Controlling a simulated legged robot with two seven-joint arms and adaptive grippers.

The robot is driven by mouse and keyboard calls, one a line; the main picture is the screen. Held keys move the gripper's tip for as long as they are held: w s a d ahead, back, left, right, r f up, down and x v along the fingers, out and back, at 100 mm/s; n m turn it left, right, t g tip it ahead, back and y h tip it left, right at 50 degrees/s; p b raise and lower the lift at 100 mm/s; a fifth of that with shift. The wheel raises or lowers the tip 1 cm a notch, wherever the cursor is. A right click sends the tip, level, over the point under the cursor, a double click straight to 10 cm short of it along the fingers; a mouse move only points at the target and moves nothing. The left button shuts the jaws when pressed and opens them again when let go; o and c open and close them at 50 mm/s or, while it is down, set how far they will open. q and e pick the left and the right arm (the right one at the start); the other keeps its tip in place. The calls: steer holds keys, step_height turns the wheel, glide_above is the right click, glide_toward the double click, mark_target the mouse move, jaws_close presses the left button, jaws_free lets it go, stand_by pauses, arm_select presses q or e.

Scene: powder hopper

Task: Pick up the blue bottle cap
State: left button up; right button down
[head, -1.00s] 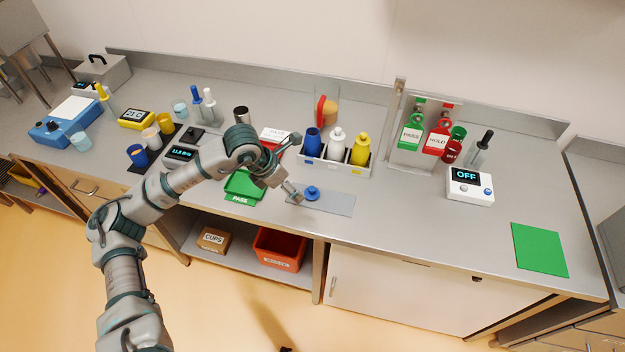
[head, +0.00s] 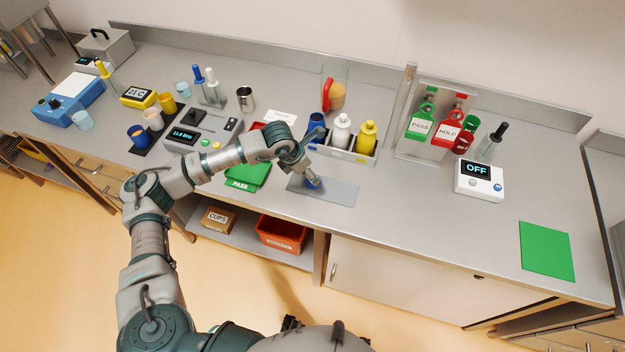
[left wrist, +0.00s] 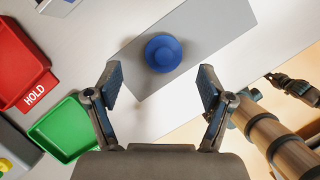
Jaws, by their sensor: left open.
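The blue bottle cap (head: 313,184) sits on a grey mat (head: 340,190) near the front of the bench. In the left wrist view the blue cap (left wrist: 163,53) is round with a raised centre, ahead of the fingertips. My left gripper (head: 303,168) is above the cap and partly hides it in the head view. In the left wrist view my left gripper (left wrist: 160,82) has its fingers wide apart with nothing between them. My right gripper (left wrist: 292,86) shows small and dark at the right edge of the left wrist view; its jaws are unclear.
A rack (head: 350,155) of blue, white and yellow bottles stands behind the mat. A green PASS tray (head: 245,177) lies left of it. A white OFF device (head: 479,181) and a green mat (head: 547,251) are to the right. The bench between is clear.

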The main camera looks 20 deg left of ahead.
arm_select(q)
steer(key=d+f, duration=0.2)
steer(key=shift+w+f+p, duration=0.25)
steer(key=shift+f+p, duration=0.05)
steer(key=shift+p, duration=0.1)
steer(key=shift+w+a+f, duration=0.1)
steer(key=shift+w+f, duration=0.05)
steer(key=shift+f, duration=0.35)
steer(key=shift+w+a+f, duration=0.1)
steer(key=shift+w+f, duration=0.05)
steer(key=shift+f, duration=0.35)
steer(key=shift+w+a+f, duration=0.1)
steer(key=shift+a+f, duration=0.1)
steer(key=shift+a, duration=0.25)
steer(key=shift+d, duration=0.3)
steer(key=c, duration=0.8)
steer(key=shift+d, duration=0.2)
steer(key=shift+c, duration=1.2)
steer(key=shift+d+r, duration=0.1)
steer(key=shift+d, duration=0.15)
arm_select(e)
steer(key=shift+s+d+f, duration=0.15)
steer(key=shift+s+d, duration=0.05)
steer(key=shift+s, duration=0.35)
steer(key=shift+s+d+f, duration=0.1)
steer(key=shift+s+d, duration=0.1)
steer(key=shift+s, duration=0.3)
